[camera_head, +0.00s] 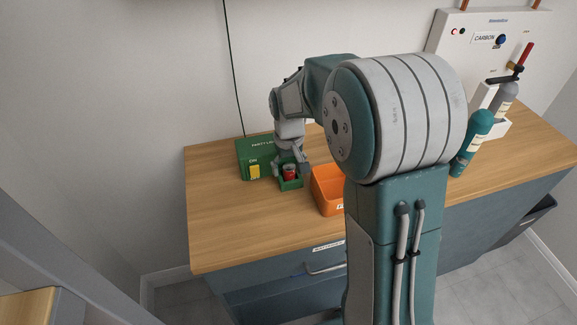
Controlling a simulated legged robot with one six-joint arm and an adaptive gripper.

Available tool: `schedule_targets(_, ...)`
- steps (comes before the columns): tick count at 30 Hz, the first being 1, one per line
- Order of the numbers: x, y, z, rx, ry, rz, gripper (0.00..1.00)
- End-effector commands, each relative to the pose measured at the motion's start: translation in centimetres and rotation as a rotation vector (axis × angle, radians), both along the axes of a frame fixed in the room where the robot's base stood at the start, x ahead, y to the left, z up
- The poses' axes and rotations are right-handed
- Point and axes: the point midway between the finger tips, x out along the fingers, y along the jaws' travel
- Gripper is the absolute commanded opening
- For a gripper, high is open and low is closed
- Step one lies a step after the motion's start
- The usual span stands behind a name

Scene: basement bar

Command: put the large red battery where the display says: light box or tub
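A red cylinder (290,173), which looks like the large red battery, stands in a small open green holder (291,184) on the wooden counter. My gripper (291,163) points down right at the red cylinder, with its fingers close to its upper part. The fingers are small and partly overlap it, so I cannot tell whether they grip it. A green box (262,147) with partly hidden lettering stands behind the holder. It has a small yellow panel (254,171) on its front; its writing is too small to read. An orange tub (325,192) stands to the right, partly hidden by my arm.
The wooden counter (222,225) is clear at its left and front. A white panel (486,50) marked CARBON stands at the back right, with a teal bottle (475,140) and a grey bottle (502,101) by it. My arm covers the middle of the counter.

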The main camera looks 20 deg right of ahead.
Motion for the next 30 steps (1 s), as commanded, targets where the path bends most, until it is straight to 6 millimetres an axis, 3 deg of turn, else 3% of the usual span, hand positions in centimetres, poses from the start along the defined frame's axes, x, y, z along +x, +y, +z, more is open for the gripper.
schedule_targets(11,0.1,0.0,0.8,0.0,-0.002,0.0,0.86)
schedule_targets(24,0.1,0.1,9.3,-0.001,-0.003,0.0,0.86)
schedule_targets(30,0.1,0.1,11.5,-0.001,0.0,0.0,0.86)
